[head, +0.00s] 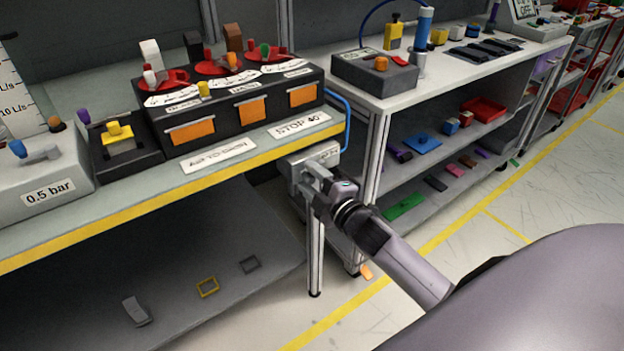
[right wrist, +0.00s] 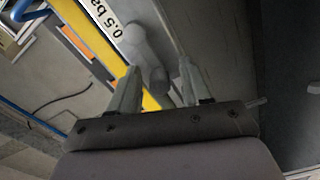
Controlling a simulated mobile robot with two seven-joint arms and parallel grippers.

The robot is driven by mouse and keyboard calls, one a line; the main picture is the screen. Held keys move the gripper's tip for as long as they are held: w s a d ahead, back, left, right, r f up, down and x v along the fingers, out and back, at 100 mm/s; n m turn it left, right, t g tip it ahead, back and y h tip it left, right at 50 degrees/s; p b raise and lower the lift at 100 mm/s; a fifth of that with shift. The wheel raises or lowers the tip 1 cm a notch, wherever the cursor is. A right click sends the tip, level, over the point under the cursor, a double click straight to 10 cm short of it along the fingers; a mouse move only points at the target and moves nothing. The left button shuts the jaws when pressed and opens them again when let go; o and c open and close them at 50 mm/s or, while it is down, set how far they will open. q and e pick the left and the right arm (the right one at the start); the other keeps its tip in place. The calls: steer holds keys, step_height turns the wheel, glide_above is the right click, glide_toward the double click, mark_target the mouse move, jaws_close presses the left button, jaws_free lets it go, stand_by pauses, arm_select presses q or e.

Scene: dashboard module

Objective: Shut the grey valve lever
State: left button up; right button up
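The grey valve lever (right wrist: 134,42) shows in the right wrist view as a rounded bar, with its lower end between my finger pads. It stands by a white label reading "0.5 ba", partly cut off. In the head view my right gripper (head: 316,178) is at a light grey box (head: 298,163) on the workbench's right end and hides the lever there. In the right wrist view my right gripper (right wrist: 159,68) has its fingers apart; I cannot tell whether they touch the lever. My left gripper is not in view.
The yellow-edged workbench (head: 180,195) carries a black box with orange panels (head: 245,110). Another grey box with a blue-knobbed lever (head: 40,190) stands far left. A blue hose (head: 347,120) curves just behind my right gripper. A white shelf cart (head: 470,80) stands to the right.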

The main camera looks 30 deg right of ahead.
steer(key=shift+s, duration=0.1)
steer(key=s, duration=0.7)
steer(key=shift+d, duration=0.25)
stand_by(0.4)
steer(key=s+a+f+m+g+p, duration=0.3)
steer(key=s+a+f+m+p, duration=0.1)
steer(key=s, duration=0.5)
steer(key=s+a+f+m+g+y+p, duration=0.1)
steer(key=s+a+f+m+g+p, duration=0.3)
steer(key=s+a+m, duration=0.2)
steer(key=s+m, duration=0.2)
steer(key=s, duration=0.1)
steer(key=shift+s+f+m, duration=0.15)
steer(key=shift+f+m, duration=0.15)
steer(key=shift+f, duration=0.1)
steer(key=shift+a, duration=0.1)
